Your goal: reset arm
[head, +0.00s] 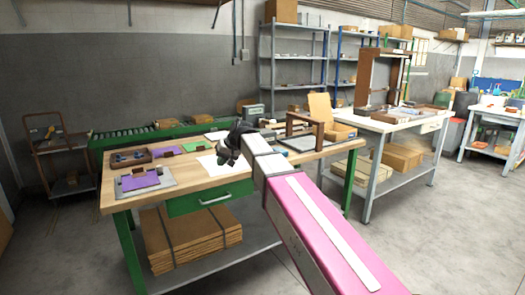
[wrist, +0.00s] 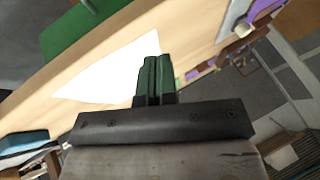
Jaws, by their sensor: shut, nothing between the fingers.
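My gripper (head: 222,158) is at the end of my pink and grey arm, above the wooden workbench (head: 112,194) in the head view. In the wrist view its two dark green fingers (wrist: 153,72) are pressed together with nothing between them. A white sheet (wrist: 105,68) lies on the bench beyond the fingers, and it also shows in the head view (head: 208,165). I cannot pick out a buffing brush.
A purple item on a grey plate (head: 140,180) and a wooden tray (head: 130,157) lie on the bench's left. A wooden frame (head: 305,128) stands at its right. A second, white-topped table (head: 385,122) stands beyond. Open floor (head: 440,240) lies at right.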

